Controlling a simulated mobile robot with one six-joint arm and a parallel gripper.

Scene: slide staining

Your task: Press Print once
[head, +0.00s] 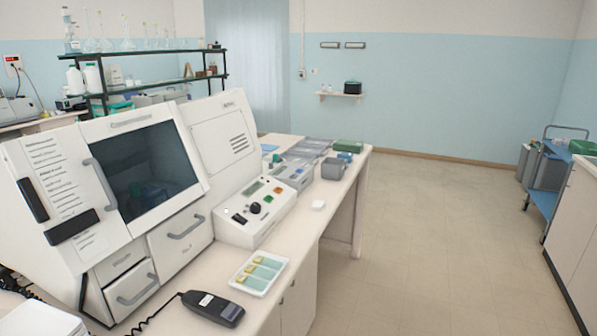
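No label reading Print can be made out in the head view. A white control panel (257,212) on the bench has a small display, a black knob (255,208), a green button (268,198), an orange button (278,189) and dark switches. I cannot tell which button is Print. My gripper is not in view.
A large white staining machine (120,190) with a dark window fills the left. A tray with yellow-ended slides (259,273) and a black corded handset (213,308) lie at the bench's front edge. Open floor (430,230) lies to the right, before a blue cart (541,185).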

